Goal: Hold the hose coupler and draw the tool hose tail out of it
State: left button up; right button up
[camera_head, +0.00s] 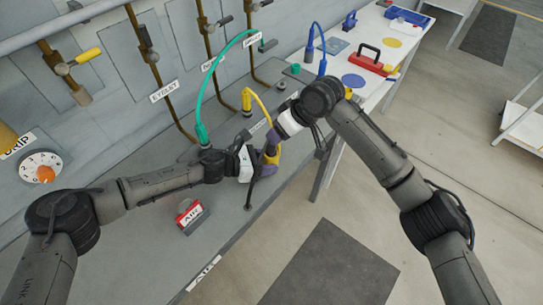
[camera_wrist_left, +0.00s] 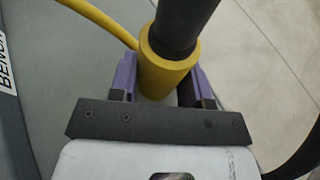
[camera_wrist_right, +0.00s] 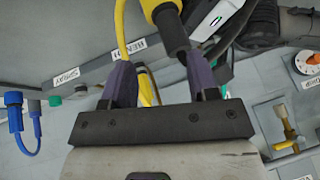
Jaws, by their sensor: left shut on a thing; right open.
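My left gripper (camera_wrist_left: 162,78) is shut on the yellow hose coupler (camera_wrist_left: 165,62), with one purple finger on each side. A dark grey hose tail (camera_wrist_left: 180,22) sits in the coupler's end and runs up out of the left wrist view. My right gripper (camera_wrist_right: 163,76) is open. In the right wrist view the dark tail (camera_wrist_right: 174,36) and the yellow coupler (camera_wrist_right: 158,8) lie just beyond its fingers, nearer the right-hand finger. Whether a finger touches the tail, I cannot tell. In the head view both grippers meet close together and mostly hide the joint.
A red-topped block (camera_head: 189,214) stands on the grey bench near my left arm. Open floor lies beyond the bench edge.

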aim_at(271, 150)
jog(key=a+r+h, duration=0.1)
jog(key=a+r+g+h, duration=0.1)
jog(key=r, duration=0.1)
jog(key=s+a+r+n+h, duration=0.1)
jog(key=h, duration=0.1)
jog(key=shift+r+g, duration=0.25)
jog(key=shift+g, duration=0.15)
jog(key=shift+s+d+r+h, duration=0.1)
jog(key=shift+r+h, duration=0.6)
jog(key=shift+r, duration=0.15)
jog(key=shift+f, duration=4.3)
jog(key=shift+c, duration=0.5)
jog(key=c, duration=0.9)
